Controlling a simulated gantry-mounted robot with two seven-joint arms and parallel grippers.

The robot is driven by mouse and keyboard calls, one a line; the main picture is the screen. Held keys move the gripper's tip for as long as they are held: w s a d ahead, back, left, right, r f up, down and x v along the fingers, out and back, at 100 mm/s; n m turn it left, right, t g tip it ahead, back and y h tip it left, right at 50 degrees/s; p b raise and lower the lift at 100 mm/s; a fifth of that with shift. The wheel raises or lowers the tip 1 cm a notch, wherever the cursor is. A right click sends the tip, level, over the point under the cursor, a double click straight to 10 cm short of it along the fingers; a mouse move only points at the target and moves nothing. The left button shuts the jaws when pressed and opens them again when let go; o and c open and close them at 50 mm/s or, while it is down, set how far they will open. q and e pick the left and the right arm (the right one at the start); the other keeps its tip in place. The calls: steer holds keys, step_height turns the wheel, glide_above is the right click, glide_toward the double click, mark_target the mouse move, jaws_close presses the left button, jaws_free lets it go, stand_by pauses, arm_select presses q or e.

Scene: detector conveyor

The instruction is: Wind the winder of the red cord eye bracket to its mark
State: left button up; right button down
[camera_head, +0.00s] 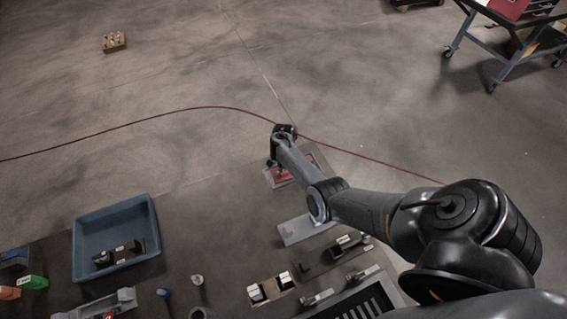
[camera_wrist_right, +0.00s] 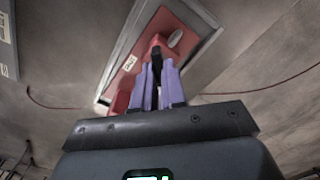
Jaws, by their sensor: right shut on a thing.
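The red cord eye bracket (camera_head: 281,178) sits on a pale plate at the far edge of the dark table, partly hidden by my right arm. In the right wrist view the red bracket (camera_wrist_right: 142,52) bears a white label and a small grey oval piece. My right gripper (camera_wrist_right: 157,72) has its purple fingers over the bracket, shut on a small dark part, apparently the winder (camera_wrist_right: 156,52). Most of that part is hidden between the fingers, and I cannot make out the mark. In the head view the right gripper (camera_head: 272,162) is small and dark beside the bracket. My left gripper is not in view.
A blue tray (camera_head: 112,222) with a dark part inside stands at the left. Another pale plate (camera_head: 304,229) and black-and-white fittings (camera_head: 270,289) lie nearer, below my right arm. A dark red line (camera_head: 200,108) runs across the floor beyond. A cart (camera_head: 512,62) stands far right.

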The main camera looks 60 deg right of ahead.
steer(key=shift+m, duration=0.4)
steer(key=c, duration=1.2)
jaws_free()
steer(key=shift+r, duration=0.3)
steer(key=shift+r+p, duration=1.2)
steer(key=shift+r, duration=3.9)
